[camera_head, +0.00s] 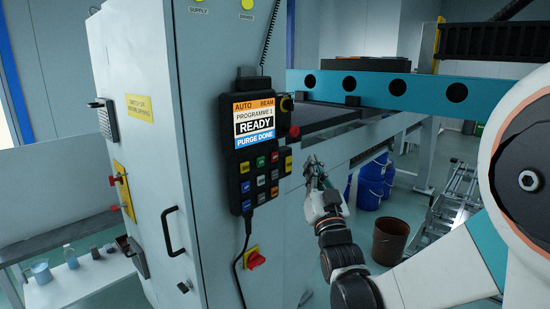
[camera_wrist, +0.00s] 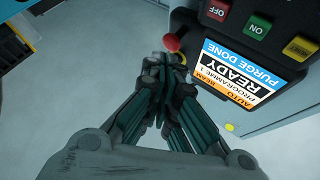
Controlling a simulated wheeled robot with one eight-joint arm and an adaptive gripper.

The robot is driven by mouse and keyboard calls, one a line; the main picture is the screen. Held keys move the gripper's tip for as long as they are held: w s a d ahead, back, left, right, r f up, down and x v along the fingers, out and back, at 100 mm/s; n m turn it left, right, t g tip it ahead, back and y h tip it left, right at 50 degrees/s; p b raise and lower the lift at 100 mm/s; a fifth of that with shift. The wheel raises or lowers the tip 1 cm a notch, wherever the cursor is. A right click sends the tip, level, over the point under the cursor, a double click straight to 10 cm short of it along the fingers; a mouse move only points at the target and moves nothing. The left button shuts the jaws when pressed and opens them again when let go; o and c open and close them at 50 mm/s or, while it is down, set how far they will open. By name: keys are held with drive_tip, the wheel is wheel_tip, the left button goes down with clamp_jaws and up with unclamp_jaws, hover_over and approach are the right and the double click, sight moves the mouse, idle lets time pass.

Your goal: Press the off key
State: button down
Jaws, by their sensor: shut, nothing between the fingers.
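The off key is a red square key marked OFF, seen in the wrist view (camera_wrist: 216,10) at the top edge. In the head view the red key (camera_head: 274,157) is at the right of the top key row on the dark hand pendant (camera_head: 233,163). A green ON key (camera_wrist: 257,27) sits beside it. My gripper (camera_head: 311,160) is shut and empty, to the right of the pendant and apart from the key. Its fingertips (camera_wrist: 166,68) appear just below a red knob (camera_wrist: 173,43) in the wrist view.
The pendant screen (camera_head: 254,122) reads READY and PURGE DONE. A red stop button (camera_head: 287,104) sits at the pendant's upper right. A red rotary switch (camera_head: 254,258) is lower on the cabinet (camera_head: 200,235). Blue buckets (camera_head: 371,186) and a brown bin (camera_head: 390,240) stand behind my arm.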

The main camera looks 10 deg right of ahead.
drive_tip(key=w+a, duration=0.5)
drive_tip(key=w, duration=0.2)
idle(0.4)
drive_tip(key=shift+w+a, duration=0.15)
drive_tip(key=shift+a, duration=0.05)
idle(1.2)
drive_tip(key=shift+w+a, duration=0.15)
drive_tip(key=shift+w, duration=0.1)
drive_tip(key=shift+w+a, duration=0.25)
drive_tip(key=shift+w, duration=0.1)
idle(0.8)
drive_tip(key=shift+s+b, duration=0.1)
drive_tip(key=shift+b, duration=0.2)
drive_tip(key=shift+s+d, duration=0.5)
drive_tip(key=shift+s, duration=0.1)
drive_tip(key=shift+s+d, duration=0.75)
drive_tip(key=shift+s, duration=0.3)
drive_tip(key=shift+s+d, duration=0.75)
drive_tip(key=shift+s, duration=0.25)
